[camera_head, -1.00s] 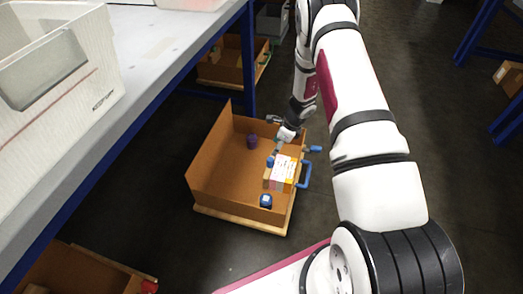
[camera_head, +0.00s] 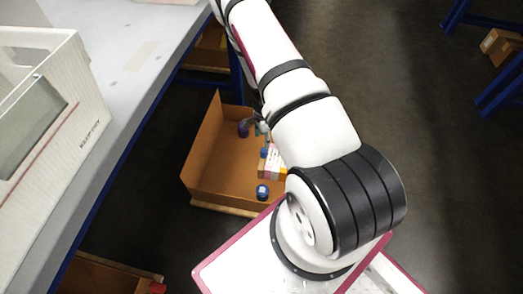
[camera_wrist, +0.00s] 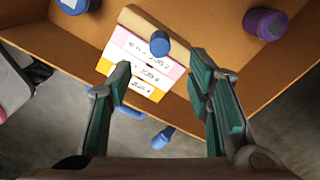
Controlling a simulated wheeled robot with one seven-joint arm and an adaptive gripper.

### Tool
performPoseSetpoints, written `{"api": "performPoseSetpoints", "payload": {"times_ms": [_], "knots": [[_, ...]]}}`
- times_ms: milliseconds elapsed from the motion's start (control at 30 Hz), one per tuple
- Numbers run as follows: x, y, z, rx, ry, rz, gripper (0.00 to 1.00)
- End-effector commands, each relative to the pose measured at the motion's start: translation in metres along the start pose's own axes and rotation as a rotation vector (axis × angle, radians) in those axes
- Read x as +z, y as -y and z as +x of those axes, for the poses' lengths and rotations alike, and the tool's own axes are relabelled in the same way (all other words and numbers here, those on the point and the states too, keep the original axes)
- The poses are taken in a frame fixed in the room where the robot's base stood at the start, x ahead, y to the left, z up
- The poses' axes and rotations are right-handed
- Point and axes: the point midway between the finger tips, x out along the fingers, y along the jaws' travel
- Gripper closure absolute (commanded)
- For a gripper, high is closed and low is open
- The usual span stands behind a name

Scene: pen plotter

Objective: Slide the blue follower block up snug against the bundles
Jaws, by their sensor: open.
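A row of labelled bundles (camera_wrist: 140,68), with pink, white and yellow bands, stands in the brown box. It also shows in the head view (camera_head: 272,162), partly behind my arm. A blue round-topped piece (camera_wrist: 159,43) rises beside the tan end of the row; I cannot tell whether it belongs to the follower block. A separate blue piece with a white top (camera_head: 262,191) sits near the box's front and shows at the wrist view's upper left (camera_wrist: 73,4). My gripper (camera_wrist: 160,65) is open and empty, its teal-padded fingers on either side of the bundles in the picture.
The brown open box (camera_head: 215,160) has tall walls at left and back. A purple cylinder (camera_wrist: 265,23) stands inside it. A blue handle (camera_wrist: 162,138) is outside the near wall. A grey bench (camera_head: 140,60) runs along the left.

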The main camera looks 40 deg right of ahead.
Motion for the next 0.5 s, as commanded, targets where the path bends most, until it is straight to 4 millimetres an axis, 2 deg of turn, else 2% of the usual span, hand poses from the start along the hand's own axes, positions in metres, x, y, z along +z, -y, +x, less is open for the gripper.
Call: {"api": "performPoseSetpoints", "payload": {"times_ms": [33, 200, 500], "knots": [[0.0, -0.001, 0.014, 0.002, 0.0, 0.0, 0.54], [0.0, -0.001, 0.048, 0.002, 0.001, 0.001, 0.54], [0.0, 0.0, 0.09, 0.0, 0.001, 0.0, 0.54]]}}
